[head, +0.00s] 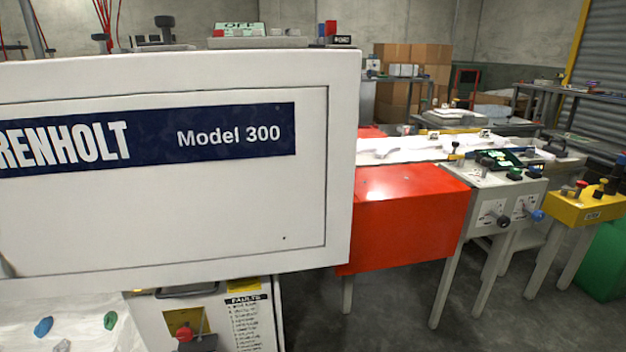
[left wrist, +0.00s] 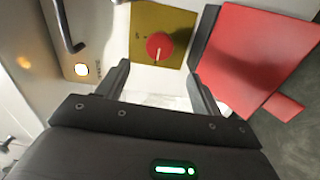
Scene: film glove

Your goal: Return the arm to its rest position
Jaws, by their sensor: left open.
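My left gripper (left wrist: 160,76) shows in the left wrist view, with its two dark fingers apart and nothing seen between them. Beyond the fingertips is a red round knob (left wrist: 159,45) on a yellow plate (left wrist: 177,22). The fingers look apart from the knob, though the exact gap is hard to judge. In the head view a red knob (head: 184,332) and yellow plate (head: 175,318) show at the bottom, below the big white machine cover. My right gripper is in neither view.
The white "Model 300" cover (head: 150,220) fills the left of the head view. A red box (head: 410,215) and a grey control stand (head: 505,190) are to its right. A dark handle (left wrist: 64,28) is near the gripper. Floor (head: 390,315) is open at lower right.

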